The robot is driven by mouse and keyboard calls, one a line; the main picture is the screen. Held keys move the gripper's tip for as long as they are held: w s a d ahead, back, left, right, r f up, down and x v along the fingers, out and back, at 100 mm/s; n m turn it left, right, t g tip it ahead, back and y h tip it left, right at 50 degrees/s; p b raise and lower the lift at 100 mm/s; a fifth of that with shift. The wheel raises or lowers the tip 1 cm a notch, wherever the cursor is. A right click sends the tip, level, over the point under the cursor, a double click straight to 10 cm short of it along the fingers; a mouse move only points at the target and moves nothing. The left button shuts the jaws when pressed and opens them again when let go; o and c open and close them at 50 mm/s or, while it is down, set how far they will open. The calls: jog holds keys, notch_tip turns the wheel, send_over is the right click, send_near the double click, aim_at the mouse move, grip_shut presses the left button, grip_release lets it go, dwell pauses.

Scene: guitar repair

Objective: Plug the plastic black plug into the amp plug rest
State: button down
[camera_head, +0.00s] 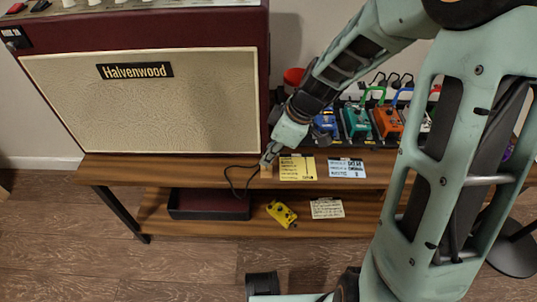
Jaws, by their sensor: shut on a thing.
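My gripper (267,163) is at the front edge of the shelf's top board, just right of the amp's lower right corner. It is shut on the black plug, which is too small and too covered by the fingers to make out. A thin black cable (238,188) loops down from the fingertips in front of the shelf edge. The maroon amp (145,95) with a cream grille stands on the top board at left. A small black panel (15,38) shows at its upper left; I cannot tell whether this is the amp plug rest.
A yellow card (297,168) and a pale blue card (347,168) lie right of my gripper. Several coloured pedals (388,122) stand behind them. The lower shelf (240,228) holds a dark tray (200,205), a yellow pedal (281,213) and a paper card (327,208).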

jog(key=shift+f+b, duration=1.1)
jog(key=shift+f, duration=0.1)
dwell(0.4)
jog(key=c, duration=1.5)
grip_release()
jog(key=shift+c, duration=0.2)
jog(key=shift+r, duration=0.15)
jog(key=shift+r+p, duration=2.8)
jog(key=shift+r, duration=1.15)
